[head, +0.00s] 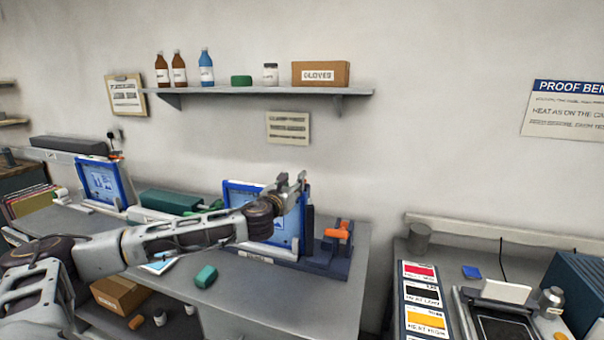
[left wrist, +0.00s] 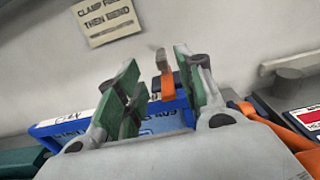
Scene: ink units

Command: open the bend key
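My left gripper (head: 292,188) is raised at the top right corner of a blue-framed panel (head: 285,246) on the bench. In the left wrist view its green-padded fingers (left wrist: 158,72) are spread apart. An upright orange lever with a tan tip (left wrist: 167,86), perhaps the bend key, shows in the gap between them; no contact is clear. The blue frame (left wrist: 55,130) lies beyond the fingers. In the head view, an orange handle (head: 338,232) sits on the dark blue base (head: 325,264) right of the panel. My right gripper is out of view.
A second blue-framed panel (head: 104,185) stands at the left of the bench. A green box (head: 170,201) and a small green block (head: 206,276) lie on the bench. A shelf (head: 260,91) is above. A gap separates the bench from the right-hand table with color cards (head: 424,300).

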